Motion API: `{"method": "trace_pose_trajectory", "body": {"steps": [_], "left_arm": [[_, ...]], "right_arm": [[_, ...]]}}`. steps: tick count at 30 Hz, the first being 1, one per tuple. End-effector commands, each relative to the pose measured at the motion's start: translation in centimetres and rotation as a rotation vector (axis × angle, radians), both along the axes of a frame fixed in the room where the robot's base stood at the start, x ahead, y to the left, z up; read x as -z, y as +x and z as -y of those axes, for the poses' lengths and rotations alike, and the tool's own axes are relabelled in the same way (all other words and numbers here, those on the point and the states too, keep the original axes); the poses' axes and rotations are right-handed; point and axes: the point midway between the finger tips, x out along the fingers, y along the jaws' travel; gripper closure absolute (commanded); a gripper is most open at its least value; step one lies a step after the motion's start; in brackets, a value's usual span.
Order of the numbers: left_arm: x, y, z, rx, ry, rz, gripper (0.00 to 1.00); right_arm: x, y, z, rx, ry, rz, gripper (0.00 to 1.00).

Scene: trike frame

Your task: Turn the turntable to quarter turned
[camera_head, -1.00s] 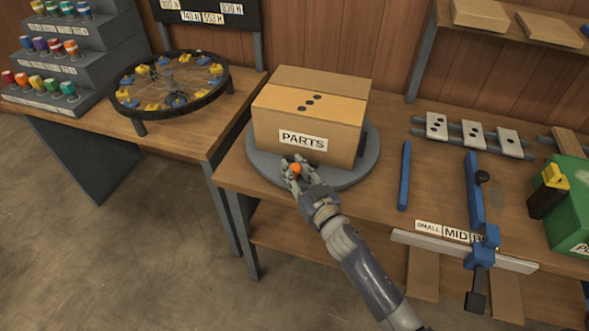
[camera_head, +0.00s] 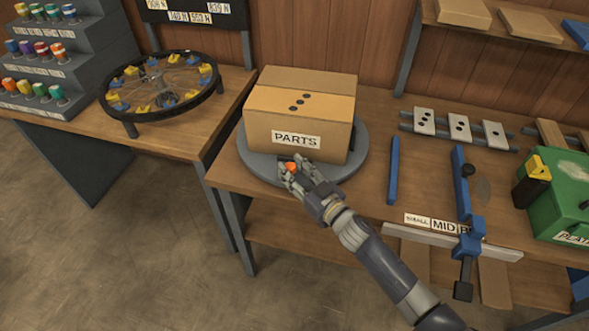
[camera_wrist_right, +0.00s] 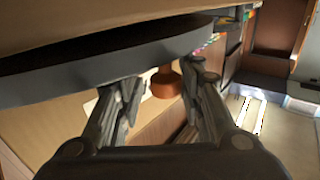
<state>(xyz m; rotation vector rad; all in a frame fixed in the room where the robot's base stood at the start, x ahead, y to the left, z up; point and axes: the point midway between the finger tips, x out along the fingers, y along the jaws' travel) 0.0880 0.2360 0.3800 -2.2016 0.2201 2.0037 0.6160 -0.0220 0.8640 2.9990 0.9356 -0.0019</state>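The turntable (camera_head: 258,160) is a round grey disc on the bench, with a cardboard box (camera_head: 262,131) labelled PARTS standing on it. An orange knob (camera_head: 291,167) is at its front edge, below the label. My right gripper (camera_head: 290,172) is at the knob, with fingers on either side of it. In the right wrist view the fingers (camera_wrist_right: 163,82) are spread, and the knob (camera_wrist_right: 166,84) shows between them under the dark disc rim (camera_wrist_right: 100,62). Gaps show beside the knob; whether a finger touches it I cannot tell. My left gripper is out of view.
A spoked wheel (camera_head: 121,108) stands on the left bench. A blue bar (camera_head: 393,170), a clamp fixture (camera_head: 469,240) and a green box (camera_head: 562,202) are right of the turntable. A shelf (camera_head: 490,27) hangs at the upper right. Open floor lies in front at left.

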Motion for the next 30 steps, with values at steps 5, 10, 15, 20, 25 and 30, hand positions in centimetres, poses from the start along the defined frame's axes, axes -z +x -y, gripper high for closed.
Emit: {"method": "trace_pose_trajectory", "body": {"steps": [5, 10, 15, 20, 25, 30], "left_arm": [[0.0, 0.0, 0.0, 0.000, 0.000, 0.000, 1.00], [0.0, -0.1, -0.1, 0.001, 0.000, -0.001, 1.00], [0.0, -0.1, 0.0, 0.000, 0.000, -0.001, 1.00], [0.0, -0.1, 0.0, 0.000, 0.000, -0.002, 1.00], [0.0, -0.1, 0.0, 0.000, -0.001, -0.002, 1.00], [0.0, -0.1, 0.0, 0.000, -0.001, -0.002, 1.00]], "right_arm": [[-0.1, 0.1, 0.1, 0.003, 0.000, 0.002, 0.66], [-0.2, 0.1, 0.3, 0.004, 0.000, 0.002, 0.66], [-0.1, -1.3, 1.2, 0.003, -0.002, 0.001, 0.66], [0.0, -4.1, 2.9, 0.001, -0.002, -0.001, 0.66], [0.1, -6.9, 4.8, 0.001, -0.001, -0.002, 0.66], [0.0, -8.9, 6.1, 0.000, -0.001, -0.001, 0.66]]}}
